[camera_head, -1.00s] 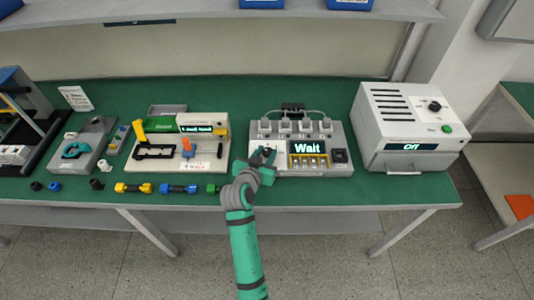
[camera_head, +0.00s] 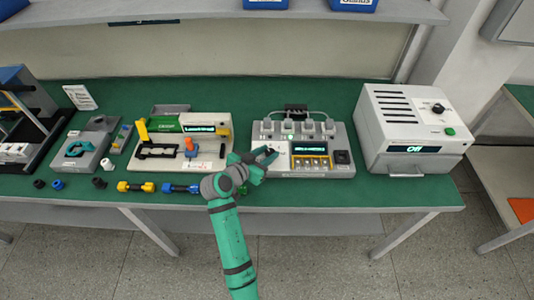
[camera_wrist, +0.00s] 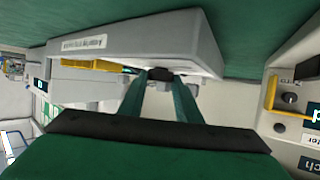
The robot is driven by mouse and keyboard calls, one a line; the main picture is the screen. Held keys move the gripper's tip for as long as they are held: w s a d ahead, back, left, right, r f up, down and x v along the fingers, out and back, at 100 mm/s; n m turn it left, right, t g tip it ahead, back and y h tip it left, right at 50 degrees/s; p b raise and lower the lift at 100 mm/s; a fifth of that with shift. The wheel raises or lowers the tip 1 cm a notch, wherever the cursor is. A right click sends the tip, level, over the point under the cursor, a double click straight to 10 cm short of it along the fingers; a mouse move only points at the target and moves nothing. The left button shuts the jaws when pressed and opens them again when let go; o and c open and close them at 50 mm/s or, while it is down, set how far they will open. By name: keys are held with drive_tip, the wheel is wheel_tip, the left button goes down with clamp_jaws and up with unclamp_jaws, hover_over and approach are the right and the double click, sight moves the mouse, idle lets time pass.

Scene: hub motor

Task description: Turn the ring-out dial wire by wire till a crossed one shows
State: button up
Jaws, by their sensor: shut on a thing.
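The ring-out tester (camera_head: 318,170) is a grey box right of the table's middle. Its small display (camera_head: 309,150) shows a short line of text, too small to read. A green light (camera_head: 290,137) glows near its row of pale blocks with cables. My gripper (camera_head: 266,156) is at the left of the tester's face, where the dial sits. In the wrist view my gripper (camera_wrist: 160,82) has its two green fingers shut on a small dark dial knob (camera_wrist: 160,73). The fingers hide most of the dial, so its pointer cannot be seen.
A white bench unit (camera_head: 408,125) reading "Off" stands to the right. A fixture with a yellow lever (camera_head: 143,131) stands to the left. Several coloured connectors (camera_head: 135,187) lie along the front edge. A shelf with blue bins (camera_head: 265,4) hangs above.

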drive_tip(key=shift+a, duration=0.15)
drive_tip(key=o, duration=1.1)
drive_tip(key=shift+c, duration=0.2)
drive_tip(key=shift+s, duration=0.1)
drive_tip(key=v, duration=1)
drive_tip(key=shift+s+a, duration=0.25)
drive_tip(key=shift+r, duration=0.1)
idle(0.4)
